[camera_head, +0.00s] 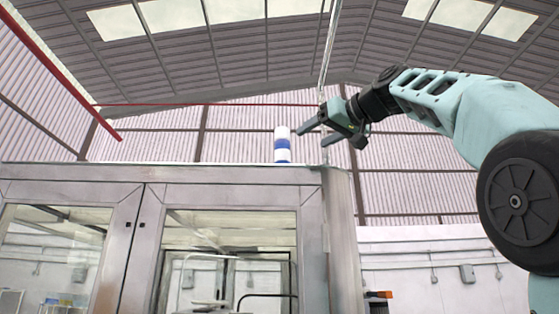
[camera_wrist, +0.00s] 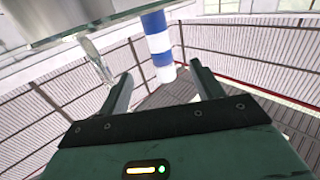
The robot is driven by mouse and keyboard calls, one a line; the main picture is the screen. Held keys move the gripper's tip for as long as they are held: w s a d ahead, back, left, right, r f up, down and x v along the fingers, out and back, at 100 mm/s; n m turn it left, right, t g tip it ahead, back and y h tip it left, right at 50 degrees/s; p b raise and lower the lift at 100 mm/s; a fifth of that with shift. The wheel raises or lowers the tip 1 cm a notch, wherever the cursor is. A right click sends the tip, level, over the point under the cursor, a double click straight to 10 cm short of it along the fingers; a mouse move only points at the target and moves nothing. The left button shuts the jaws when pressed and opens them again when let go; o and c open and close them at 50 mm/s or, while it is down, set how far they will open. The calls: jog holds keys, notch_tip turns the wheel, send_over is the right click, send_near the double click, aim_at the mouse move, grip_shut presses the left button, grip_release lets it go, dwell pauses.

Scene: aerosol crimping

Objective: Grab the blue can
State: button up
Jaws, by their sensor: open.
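The blue can (camera_head: 283,146), banded in blue and white, stands upright on top of the metal-framed cabinet (camera_head: 230,174) in the head view. My gripper (camera_head: 312,137) is just right of the can, its fingers spread and pointing left, with nothing between them. In the wrist view the can (camera_wrist: 158,46) hangs down from the cabinet top (camera_wrist: 90,22), as the picture is turned over. There it lies beyond the open fingertips (camera_wrist: 160,84), roughly between them. The can looks apart from both fingers.
The cabinet has glass doors (camera_head: 230,240) below its top edge. A thin vertical pole or cable (camera_head: 328,50) rises behind my gripper. The air around the can is otherwise clear.

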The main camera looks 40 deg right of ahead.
aim_at(288, 154)
jog(key=w+p, duration=0.1)
jog(key=w, duration=0.1)
jog(key=w+p, duration=0.1)
jog(key=w, duration=0.2)
jog(key=w+p, duration=0.1)
jog(key=w, duration=0.2)
jog(key=shift+a+r+p, duration=0.15)
jog(key=shift+a+p, duration=0.1)
jog(key=shift+p, duration=0.1)
jog(key=w+p, duration=0.3)
jog(key=w, duration=0.1)
jog(key=shift+w+a+f+p, duration=0.1)
jog(key=shift+w+f+p, duration=0.1)
jog(key=shift+w+p, duration=0.2)
jog(key=shift+w+a+f, duration=0.1)
jog(key=shift+w+f, duration=0.1)
jog(key=shift+w, duration=0.35)
jog(key=c, duration=1.2)
